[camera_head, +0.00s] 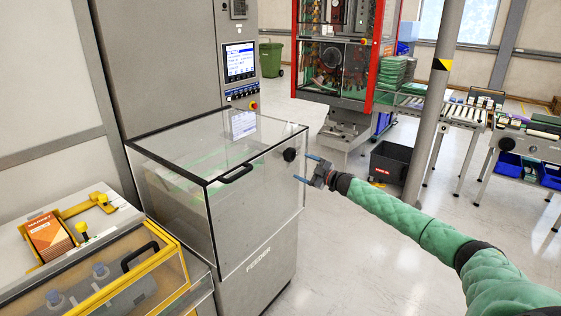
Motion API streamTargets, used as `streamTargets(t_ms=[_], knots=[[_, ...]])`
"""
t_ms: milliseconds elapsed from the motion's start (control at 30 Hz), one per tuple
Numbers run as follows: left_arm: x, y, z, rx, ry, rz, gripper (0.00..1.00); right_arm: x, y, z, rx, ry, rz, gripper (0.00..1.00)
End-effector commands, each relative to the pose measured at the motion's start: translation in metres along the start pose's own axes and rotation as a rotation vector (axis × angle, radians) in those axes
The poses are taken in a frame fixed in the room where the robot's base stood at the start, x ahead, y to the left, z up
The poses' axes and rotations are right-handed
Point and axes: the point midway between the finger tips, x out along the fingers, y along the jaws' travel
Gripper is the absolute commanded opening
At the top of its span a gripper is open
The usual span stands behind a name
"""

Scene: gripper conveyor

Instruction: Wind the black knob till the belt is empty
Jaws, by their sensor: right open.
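The black knob (289,154) sits on the right side of the grey feeder (258,240), near the top corner of its clear cover (165,150). My right gripper (308,168) is open and empty just to the right of the knob, its two fingers pointing left toward it. The fingers appear apart from the knob. The belt is not clearly visible; some blurred green shapes show through the clear cover. My left gripper is not in view.
A yellow-framed case (185,262) with a black handle and a stack of orange leaflets (50,236) stand at the left. A lit screen (239,61) is behind the feeder. A pillar (430,120) and a dark crate (388,163) are at the right.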

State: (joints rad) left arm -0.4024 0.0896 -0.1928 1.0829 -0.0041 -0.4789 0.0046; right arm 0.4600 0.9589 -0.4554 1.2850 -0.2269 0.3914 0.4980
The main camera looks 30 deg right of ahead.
Motion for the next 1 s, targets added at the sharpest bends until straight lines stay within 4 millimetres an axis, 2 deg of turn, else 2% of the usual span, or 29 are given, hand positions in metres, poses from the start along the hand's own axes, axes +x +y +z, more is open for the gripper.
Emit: streamTargets(t_ms=[167,567,800,1000], knots=[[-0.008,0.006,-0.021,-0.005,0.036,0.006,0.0,0.006,0.002,-0.003,-0.092,0.022,0.03,0.79],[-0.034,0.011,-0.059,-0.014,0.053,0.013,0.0,0.007,0.015,-0.011,-0.646,0.021,0.047,0.79],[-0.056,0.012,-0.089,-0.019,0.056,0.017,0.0,0.006,0.027,-0.016,-1.176,0.004,0.042,0.79],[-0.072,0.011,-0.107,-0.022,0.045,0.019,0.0,0.004,0.035,-0.017,-1.644,-0.007,0.017,0.79]])
